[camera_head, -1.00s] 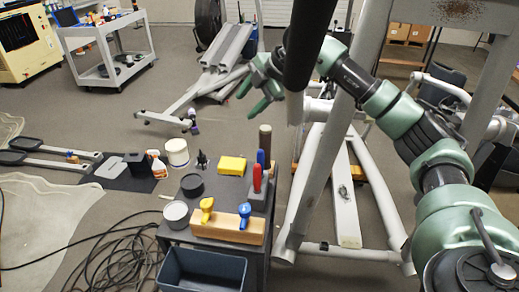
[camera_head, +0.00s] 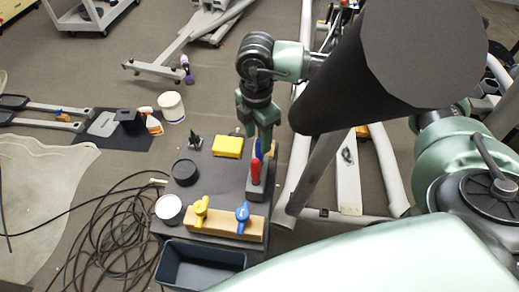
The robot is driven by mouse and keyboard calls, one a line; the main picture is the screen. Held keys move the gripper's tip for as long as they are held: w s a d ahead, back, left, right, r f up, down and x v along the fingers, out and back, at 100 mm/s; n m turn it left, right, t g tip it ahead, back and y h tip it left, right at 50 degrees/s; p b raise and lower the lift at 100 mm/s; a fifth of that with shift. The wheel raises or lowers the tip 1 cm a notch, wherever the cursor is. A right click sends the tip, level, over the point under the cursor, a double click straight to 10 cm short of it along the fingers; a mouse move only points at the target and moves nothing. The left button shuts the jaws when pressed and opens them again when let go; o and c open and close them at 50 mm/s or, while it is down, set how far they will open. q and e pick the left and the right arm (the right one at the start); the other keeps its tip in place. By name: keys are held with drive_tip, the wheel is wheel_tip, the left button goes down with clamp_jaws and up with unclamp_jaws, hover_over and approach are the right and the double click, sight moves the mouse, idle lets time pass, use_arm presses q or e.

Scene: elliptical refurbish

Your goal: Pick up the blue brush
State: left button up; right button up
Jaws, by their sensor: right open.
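A blue-handled brush (camera_head: 242,212) stands upright in a wooden block (camera_head: 225,224) on a small dark cart, to the right of a yellow-handled one (camera_head: 201,208). Another blue-handled tool (camera_head: 258,151) stands farther back, behind a red-handled one (camera_head: 256,172), partly hidden. My right gripper (camera_head: 259,140) points down over the cart's back right, open, its fingers close around or in front of the rear blue handle. I cannot tell whether they touch it. My left gripper is not in view.
A large black cylinder (camera_head: 425,50) and grey frame fill the right. Cables lie on the left floor.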

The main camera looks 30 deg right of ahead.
sight(259, 146)
drive_tip(key=f, duration=0.1)
drive_tip(key=f+p, duration=0.1)
drive_tip(key=f, duration=0.2)
drive_tip(key=shift+d, duration=0.3)
drive_tip(key=shift+f+p, duration=0.3)
drive_tip(key=shift+f, duration=0.15)
drive_tip(key=shift+a, duration=0.1)
drive_tip(key=c, duration=1)
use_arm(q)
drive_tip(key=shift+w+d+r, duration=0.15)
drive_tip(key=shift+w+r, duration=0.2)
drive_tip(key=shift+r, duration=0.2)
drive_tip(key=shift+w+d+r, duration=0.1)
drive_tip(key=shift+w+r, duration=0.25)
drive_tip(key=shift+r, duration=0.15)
use_arm(e)
clamp_jaws()
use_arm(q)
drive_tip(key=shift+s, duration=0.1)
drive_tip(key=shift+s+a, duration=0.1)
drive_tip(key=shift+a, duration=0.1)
